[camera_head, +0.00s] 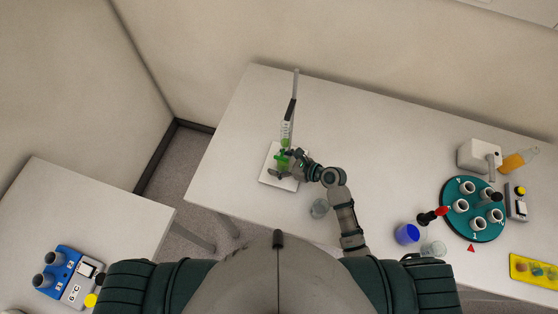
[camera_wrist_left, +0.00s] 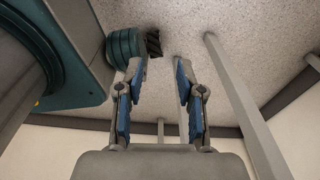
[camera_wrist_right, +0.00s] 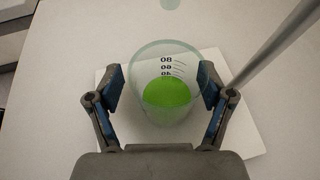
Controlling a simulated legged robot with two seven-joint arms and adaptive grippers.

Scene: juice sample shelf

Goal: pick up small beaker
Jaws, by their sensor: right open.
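A clear beaker (camera_wrist_right: 166,88) with green liquid and volume marks stands upright on a white plate (camera_wrist_right: 252,133). In the head view the beaker (camera_head: 282,161) is partly covered by my right gripper (camera_head: 287,166). In the right wrist view my right gripper (camera_wrist_right: 162,88) is open, with one finger on each side of the beaker. I cannot tell whether the fingers touch the glass. My left gripper (camera_wrist_left: 159,65) is open and empty over the floor, away from the tables.
A thin upright stand (camera_head: 296,85) with a tube rises behind the beaker. The table's left part is clear.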

